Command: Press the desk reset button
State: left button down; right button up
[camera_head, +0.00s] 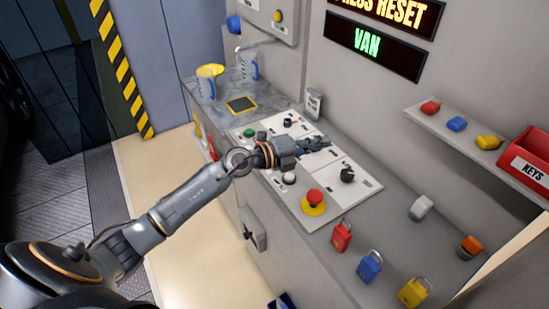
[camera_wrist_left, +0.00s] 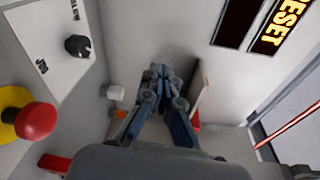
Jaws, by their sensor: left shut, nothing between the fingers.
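The desk control panel (camera_head: 340,205) holds several controls in the head view. A green button (camera_head: 249,132) is at its far left, and a whitish round button (camera_head: 288,178) is just below my left wrist. Which one is the reset button I cannot read. A red mushroom button (camera_head: 314,197) on a yellow base is nearer; it also shows in the wrist view (camera_wrist_left: 36,121). My left gripper (camera_head: 322,143) is shut and empty above the panel's middle, hiding part of it. Its closed fingers show in the wrist view (camera_wrist_left: 158,72). My right gripper is out of view.
Black knobs (camera_head: 347,174), padlocks (camera_head: 369,266) and a jug (camera_head: 208,82) are on the desk. A shelf (camera_head: 455,131) with a red keys box (camera_head: 528,160) juts from the wall.

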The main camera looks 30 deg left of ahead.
pick_arm(q)
jog(key=w+a+f+m+g+y, duration=0.1)
jog(key=a+g+y, duration=0.1)
jog(key=a, duration=0.5)
jog(key=w+a+f+m+g+y, duration=0.2)
jog(key=a+y, duration=0.3)
jog(key=a, duration=0.3)
jog(key=shift+a+g+y, duration=0.15)
jog(key=shift+g+y, duration=0.15)
jog(key=shift+f, duration=0.1)
notch_tip(320, 180, down, 9)
jog(key=b, duration=0.5)
jog(key=shift+b, duration=0.35)
jog(key=shift+f, duration=0.3)
